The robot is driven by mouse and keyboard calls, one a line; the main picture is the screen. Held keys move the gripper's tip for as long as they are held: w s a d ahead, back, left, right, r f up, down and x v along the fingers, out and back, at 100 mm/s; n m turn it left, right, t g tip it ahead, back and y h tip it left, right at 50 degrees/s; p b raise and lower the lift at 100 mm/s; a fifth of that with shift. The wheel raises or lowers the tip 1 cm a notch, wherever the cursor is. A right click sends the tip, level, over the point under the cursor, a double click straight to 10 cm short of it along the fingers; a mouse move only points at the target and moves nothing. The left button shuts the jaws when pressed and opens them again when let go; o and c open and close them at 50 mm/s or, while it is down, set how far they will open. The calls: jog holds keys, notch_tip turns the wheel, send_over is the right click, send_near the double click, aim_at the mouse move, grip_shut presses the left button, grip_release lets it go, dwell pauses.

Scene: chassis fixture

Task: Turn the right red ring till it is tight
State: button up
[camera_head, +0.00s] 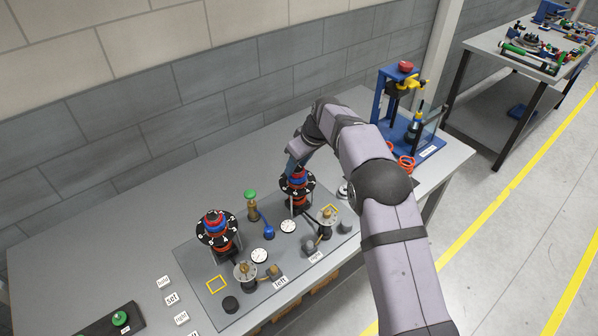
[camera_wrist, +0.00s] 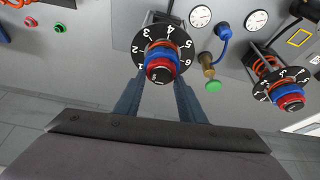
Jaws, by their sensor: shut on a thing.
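The right post (camera_head: 297,190) carries a black numbered disc with red and blue rings above it and an orange-red coil below. In the wrist view the right red ring (camera_wrist: 158,72) sits by a blue ring (camera_wrist: 161,54), in front of the numbered disc (camera_wrist: 178,31). My gripper (camera_wrist: 159,84) reaches it from above, one finger on each side, shut on it. The fingertips are partly hidden behind the stack, so the exact grip height is unclear. A similar left post (camera_head: 216,232) stands apart, also with red and blue rings.
The grey plate (camera_head: 205,283) also holds gauges (camera_head: 288,226), a blue-knobbed lever (camera_head: 268,231) and a green-topped brass post (camera_head: 252,205), close to the right post. Word tiles (camera_head: 172,299) lie at the left. A blue press stand (camera_head: 385,100) is at the back right.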

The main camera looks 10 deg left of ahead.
jog(key=shift+m+t+h+p, duration=0.35)
jog(key=shift+m+h, duration=0.15)
jog(key=shift+m, duration=1)
jog(key=shift+m+t+h+p, duration=0.2)
jog(key=shift+m+t+h, duration=0.25)
jog(key=shift+m, duration=1.05)
jog(key=shift+m+h, duration=0.75)
jog(key=shift+m, duration=1.15)
jog(key=shift+m+h, duration=0.7)
jog(key=shift+m, duration=0.9)
jog(key=o, duration=0.8)
jog(key=shift+r, duration=0.1)
